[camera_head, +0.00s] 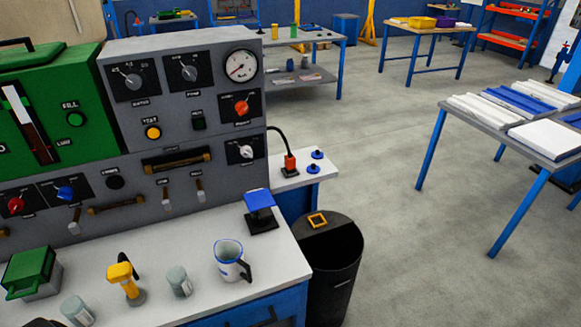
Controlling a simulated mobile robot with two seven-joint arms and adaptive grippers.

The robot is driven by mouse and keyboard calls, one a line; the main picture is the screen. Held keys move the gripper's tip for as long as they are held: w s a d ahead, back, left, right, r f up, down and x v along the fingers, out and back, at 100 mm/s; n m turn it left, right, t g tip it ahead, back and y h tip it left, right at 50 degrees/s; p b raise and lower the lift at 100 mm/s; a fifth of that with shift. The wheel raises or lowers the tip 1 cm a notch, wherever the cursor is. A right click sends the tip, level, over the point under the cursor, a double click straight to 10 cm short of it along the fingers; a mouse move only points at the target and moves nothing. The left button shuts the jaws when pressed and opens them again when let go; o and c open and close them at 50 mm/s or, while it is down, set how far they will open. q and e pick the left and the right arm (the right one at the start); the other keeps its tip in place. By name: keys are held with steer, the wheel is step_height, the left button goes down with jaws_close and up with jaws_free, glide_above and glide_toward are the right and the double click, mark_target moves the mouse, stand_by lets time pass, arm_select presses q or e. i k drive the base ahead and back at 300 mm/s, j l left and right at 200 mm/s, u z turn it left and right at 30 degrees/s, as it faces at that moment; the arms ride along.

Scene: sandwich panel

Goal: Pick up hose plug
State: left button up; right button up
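A red plug (290,163) with a black hose curving from its top stands on a dark base. It is on the small side table (283,183) just right of the grey control panel (185,110). The hose runs left to the panel's edge. Two blue round knobs or caps (316,155) sit beside it on the right. I cannot tell for certain which part is called the hose plug; the red piece on the hose fits best. Neither of my grippers can be made out in the head view.
The front bench (205,300) holds a blue-topped black stand (260,209), a white-and-blue mug (230,262), grey-green cylinders (179,281), a yellow-topped tool (122,275) and a green box (32,270). A black bin (333,278) stands right of the bench. Open floor lies beyond, before a panel-stacked table (482,118).

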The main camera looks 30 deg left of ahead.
mark_target(289, 160)
steer(key=i+l+z, duration=0.6)
steer(key=i, duration=0.2)
steer(key=i+l+z, duration=0.1)
steer(key=i+z, duration=0.45)
steer(key=i, duration=0.3)
steer(key=i+j+u, duration=0.1)
steer(key=i+u, duration=0.35)
steer(key=i+l+u, duration=0.1)
steer(key=i+u, duration=0.4)
steer(key=i, duration=0.15)
steer(key=i+l+u, duration=0.3)
steer(key=i+u, duration=0.15)
steer(key=i, duration=0.05)
